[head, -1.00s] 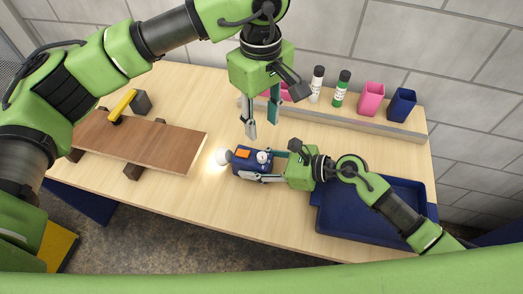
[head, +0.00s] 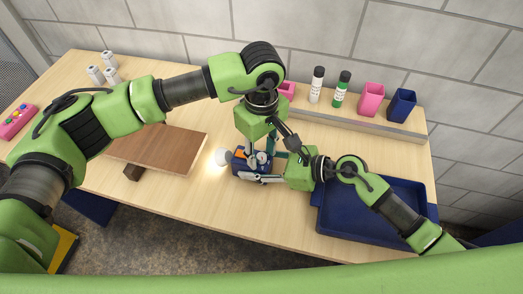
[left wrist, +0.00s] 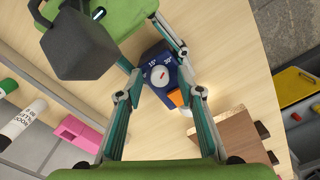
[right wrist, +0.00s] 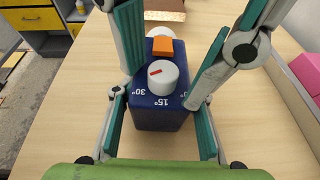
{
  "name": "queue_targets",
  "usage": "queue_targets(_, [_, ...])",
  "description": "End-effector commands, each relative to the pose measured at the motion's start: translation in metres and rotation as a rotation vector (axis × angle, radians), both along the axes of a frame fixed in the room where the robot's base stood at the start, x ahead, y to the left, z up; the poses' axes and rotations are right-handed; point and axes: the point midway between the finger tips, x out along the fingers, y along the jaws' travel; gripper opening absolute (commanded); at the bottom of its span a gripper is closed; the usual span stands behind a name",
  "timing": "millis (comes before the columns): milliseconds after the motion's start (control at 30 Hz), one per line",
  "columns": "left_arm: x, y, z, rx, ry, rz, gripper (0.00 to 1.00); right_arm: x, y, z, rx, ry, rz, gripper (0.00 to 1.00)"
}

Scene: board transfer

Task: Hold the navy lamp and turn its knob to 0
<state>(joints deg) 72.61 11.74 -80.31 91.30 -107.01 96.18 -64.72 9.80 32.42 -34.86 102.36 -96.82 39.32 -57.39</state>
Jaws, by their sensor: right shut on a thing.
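The navy lamp (head: 240,167) is a small box with a round white bulb, an orange block and a white knob (right wrist: 156,78) on top. My right gripper (right wrist: 160,108) is shut on its sides, above the table. Marks 30°, 15° and a partly hidden one run along the top. The knob's red line (right wrist: 154,72) lies on the 30° side; its exact reading is unclear. My left gripper (left wrist: 167,88) is above the lamp, pointing down. Its fingers are apart, one on each side of the knob, with gaps visible in the right wrist view.
A brown board (head: 165,147) lies left of the lamp on supports. A blue tray (head: 350,225) is at the right, partly under my right arm. White cylinders (head: 96,75) stand at the far left.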

Motion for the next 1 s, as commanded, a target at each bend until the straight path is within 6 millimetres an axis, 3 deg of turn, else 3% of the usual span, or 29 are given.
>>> queue_targets(100, [0.0002, 0.0001, 0.0000, 0.000, 0.000, 0.001, 0.34, 0.0000, -0.0002, -0.0001, 0.000, 0.000, 0.000, 0.13])
queue_targets(233, [0.0002, 0.0001, 0.0002, 0.000, 0.000, 0.001, 0.01, 0.0000, -0.0002, -0.0001, 0.000, 0.000, 0.000, 0.13])
queue_targets(667, [0.0003, 0.0001, 0.0005, 0.000, 0.000, 0.047, 0.00, 0.0001, -0.0002, -0.0001, 0.000, 0.000, 0.000, 0.13])
queue_targets(1000, [0.0005, 0.0002, 0.0007, 0.000, -0.002, 0.280, 0.00, 0.0001, -0.0002, -0.0001, 0.000, 0.000, 0.000, 0.13])
